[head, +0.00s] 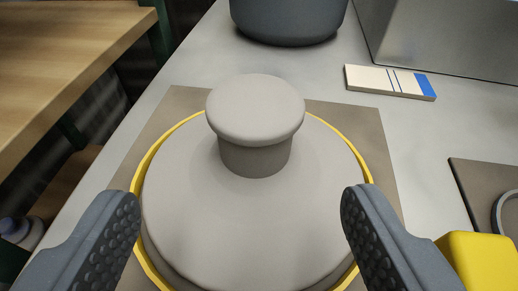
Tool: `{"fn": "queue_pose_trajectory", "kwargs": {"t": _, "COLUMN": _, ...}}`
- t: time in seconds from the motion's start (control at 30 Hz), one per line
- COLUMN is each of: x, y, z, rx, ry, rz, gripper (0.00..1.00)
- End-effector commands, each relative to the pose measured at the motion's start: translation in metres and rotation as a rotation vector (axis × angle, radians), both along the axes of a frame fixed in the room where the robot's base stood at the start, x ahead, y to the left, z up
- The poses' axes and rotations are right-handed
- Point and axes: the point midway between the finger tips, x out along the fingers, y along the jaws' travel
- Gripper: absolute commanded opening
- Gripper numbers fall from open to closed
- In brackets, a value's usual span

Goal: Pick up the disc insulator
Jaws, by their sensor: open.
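The disc insulator (185,213) is a wide light-grey disc with a short neck and a flat round knob (255,105) on top. It sits upright in the middle of the head view, inside a yellow ring (149,160) on a brown square mat (376,136). My gripper (240,218) is open, with one dark, studded finger on each side of the disc's near half. I cannot tell whether the fingers touch the disc. The disc's lower near edge is cut off by the bottom of the picture.
A dark round pot-like object (288,22) stands behind, beside a grey metal box (450,35). A white and blue flat block (390,81) lies at right. Another brown mat (470,185) with a ring is at far right. A wooden surface (60,60) lies across a gap at left.

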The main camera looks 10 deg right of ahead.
Motion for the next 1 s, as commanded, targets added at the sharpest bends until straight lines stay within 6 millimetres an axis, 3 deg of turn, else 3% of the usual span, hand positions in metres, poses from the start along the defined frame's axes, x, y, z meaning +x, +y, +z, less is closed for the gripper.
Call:
{"fn": "queue_pose_trajectory", "kwargs": {"t": 0.3, "x": 0.042, "y": -0.005, "z": -0.018, "rx": 0.0, "ry": 0.003, "rz": 0.0, "gripper": 0.68}}
{"fn": "queue_pose_trajectory", "kwargs": {"t": 0.67, "x": 0.059, "y": -0.009, "z": -0.021, "rx": -0.001, "ry": -0.002, "rz": -0.002, "gripper": 0.68}}
{"fn": "queue_pose_trajectory", "kwargs": {"t": 1.0, "x": 0.096, "y": -0.019, "z": -0.032, "rx": 0.0, "ry": 0.001, "rz": -0.002, "gripper": 0.68}}
